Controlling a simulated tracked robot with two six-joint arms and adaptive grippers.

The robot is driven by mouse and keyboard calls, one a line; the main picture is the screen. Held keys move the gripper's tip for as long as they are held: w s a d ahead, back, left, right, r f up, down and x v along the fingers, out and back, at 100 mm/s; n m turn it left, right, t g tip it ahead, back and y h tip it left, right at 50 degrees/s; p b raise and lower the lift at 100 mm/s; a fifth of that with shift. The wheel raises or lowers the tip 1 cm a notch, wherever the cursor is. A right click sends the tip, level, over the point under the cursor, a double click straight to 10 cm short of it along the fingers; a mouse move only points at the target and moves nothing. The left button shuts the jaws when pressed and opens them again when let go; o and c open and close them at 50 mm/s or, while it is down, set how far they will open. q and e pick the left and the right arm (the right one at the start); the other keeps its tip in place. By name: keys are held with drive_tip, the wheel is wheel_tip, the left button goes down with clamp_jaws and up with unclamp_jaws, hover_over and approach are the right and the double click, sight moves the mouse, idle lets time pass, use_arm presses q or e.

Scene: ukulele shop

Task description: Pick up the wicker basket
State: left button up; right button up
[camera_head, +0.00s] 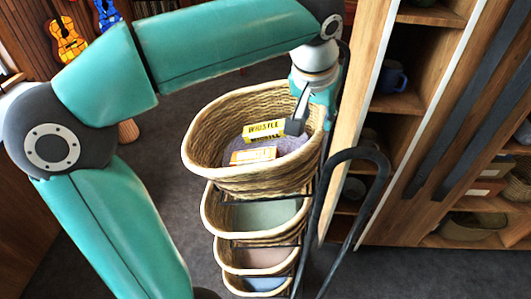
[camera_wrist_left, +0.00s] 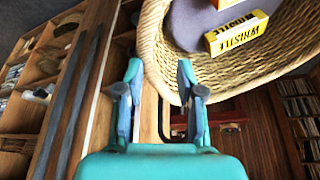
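The top wicker basket (camera_head: 215,165) sits highest in a tiered dark stand. It holds a greyish cloth (camera_head: 283,147) and small boxes, a yellow one (camera_head: 264,128) marked WHISTLE and an orange one (camera_head: 253,155). My left gripper (camera_head: 302,108) points down at the basket's far right rim. In the left wrist view the left gripper (camera_wrist_left: 158,72) has its fingers apart. The woven rim (camera_wrist_left: 150,45) shows between and behind the fingers; I cannot tell whether they touch it. My right gripper is not in view.
Lower baskets (camera_head: 255,217) hang below in the stand. A dark curved rail (camera_head: 352,154) rises at its right. A wooden shelf unit (camera_head: 402,103) with a blue mug (camera_head: 394,76) stands close on the right. Colourful ukuleles (camera_head: 67,42) hang at the back left. Dark floor (camera_head: 170,110) lies open behind.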

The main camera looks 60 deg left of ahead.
sight(319, 132)
use_arm(q)
drive_tip(key=x, duration=0.7)
drive_tip(key=shift+w+d+r+p, duration=0.1)
drive_tip(key=shift+w+r+p, duration=0.05)
drive_tip(key=shift+w+p, duration=0.15)
clamp_jaws()
drive_tip(key=shift+r, duration=0.1)
